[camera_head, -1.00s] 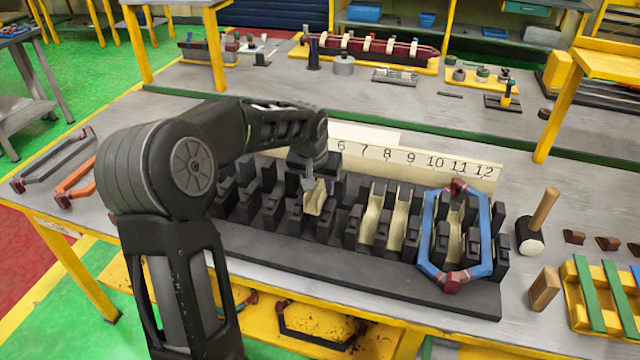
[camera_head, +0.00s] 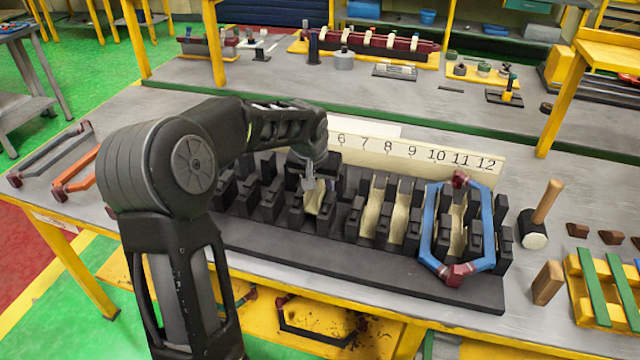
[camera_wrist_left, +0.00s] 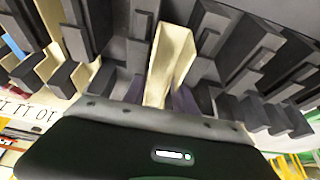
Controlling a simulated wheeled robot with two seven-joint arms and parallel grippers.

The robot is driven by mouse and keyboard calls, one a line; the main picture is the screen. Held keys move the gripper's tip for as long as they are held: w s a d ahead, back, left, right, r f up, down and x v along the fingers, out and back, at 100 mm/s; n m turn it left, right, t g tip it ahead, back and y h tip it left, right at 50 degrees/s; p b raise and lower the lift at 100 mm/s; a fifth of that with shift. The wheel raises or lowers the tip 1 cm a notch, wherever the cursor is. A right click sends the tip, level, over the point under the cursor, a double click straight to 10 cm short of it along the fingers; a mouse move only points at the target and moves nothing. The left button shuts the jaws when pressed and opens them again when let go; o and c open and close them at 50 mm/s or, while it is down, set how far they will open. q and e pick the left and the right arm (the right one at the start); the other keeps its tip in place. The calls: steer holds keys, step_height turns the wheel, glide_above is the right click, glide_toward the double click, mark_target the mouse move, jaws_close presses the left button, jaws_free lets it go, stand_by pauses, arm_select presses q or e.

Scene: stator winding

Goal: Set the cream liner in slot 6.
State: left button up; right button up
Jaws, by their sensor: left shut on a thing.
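My left gripper (camera_head: 309,184) reaches over the black slotted stator block (camera_head: 360,262) and is shut on the cream liner (camera_head: 315,203). The liner sits upright between black teeth, below and left of the number 6 on the white number strip (camera_head: 410,151). It also shows in the left wrist view (camera_wrist_left: 171,58), a folded cream channel held at the jaws and lying between two rows of teeth. I cannot tell whether it rests on the slot floor. My arm hides the left end of the strip and block. My right gripper is not in view.
Other cream liners (camera_head: 374,208) sit in slots to the right. A blue coil with dark red ends (camera_head: 428,228) spans the block's right end. A mallet (camera_head: 541,214), a wood block (camera_head: 547,283) and a yellow rack (camera_head: 586,312) stand right of it.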

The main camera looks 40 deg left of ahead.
arm_select(q)
steer(key=o, duration=1.1)
steer(key=shift+c, duration=0.2)
steer(key=shift+r, duration=0.15)
steer(key=shift+r+p, duration=0.5)
steer(key=shift+r, duration=0.1)
steer(key=shift+r, duration=0.1)
step_height(320, 180, up, 7)
steer(key=p, duration=0.5)
steer(key=shift+r, duration=0.2)
